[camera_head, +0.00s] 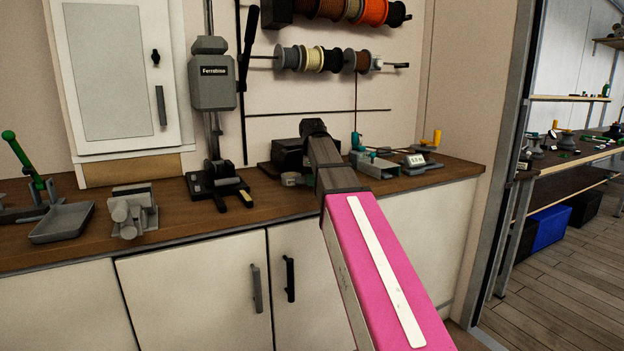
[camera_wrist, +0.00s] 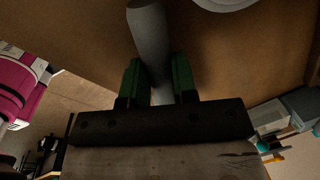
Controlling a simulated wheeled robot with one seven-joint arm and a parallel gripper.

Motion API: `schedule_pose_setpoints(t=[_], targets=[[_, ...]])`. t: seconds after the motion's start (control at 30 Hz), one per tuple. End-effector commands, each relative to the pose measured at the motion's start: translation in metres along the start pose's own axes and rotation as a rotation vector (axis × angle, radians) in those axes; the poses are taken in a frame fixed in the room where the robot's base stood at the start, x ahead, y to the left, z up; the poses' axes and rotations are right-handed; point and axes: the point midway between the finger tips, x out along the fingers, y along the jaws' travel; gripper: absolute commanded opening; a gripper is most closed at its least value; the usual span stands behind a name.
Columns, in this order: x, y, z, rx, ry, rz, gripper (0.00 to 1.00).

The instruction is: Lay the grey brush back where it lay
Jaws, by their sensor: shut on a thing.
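In the wrist view my gripper (camera_wrist: 157,76) has its two green fingers closed on the grey brush (camera_wrist: 149,35). Only a smooth, rounded grey length of the brush shows, running from between the fingers to the top edge of the picture. Its bristles cannot be made out. Brown wooden worktop (camera_wrist: 90,30) lies behind it; I cannot tell whether the brush touches it. In the head view my pink arm reaches over the worktop (camera_head: 85,250) towards the back, and hides the gripper and brush.
A black box (camera_head: 288,155) and a tape roll (camera_head: 291,179) stand left of my arm. A grey channel with teal parts (camera_head: 378,167) and a small labelled device (camera_head: 417,160) stand right. A black-based press (camera_head: 217,182) is further left. Worktop near the front edge is partly clear.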

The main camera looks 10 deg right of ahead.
Motion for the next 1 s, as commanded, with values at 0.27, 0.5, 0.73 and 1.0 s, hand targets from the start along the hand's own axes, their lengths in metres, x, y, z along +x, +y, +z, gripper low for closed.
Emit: schedule_pose_setpoints(t=[0.27, 0.5, 0.73, 1.0], targets=[[0.0043, 0.0006, 0.0000, 0.000, 0.000, 0.000, 0.02], [0.0084, 0.0011, -0.0001, 0.000, 0.000, -0.001, 0.02], [0.0101, 0.0012, 0.0000, 0.000, 0.000, -0.001, 0.56], [0.0095, 0.0012, 0.0000, 0.000, 0.000, 0.000, 0.56]])
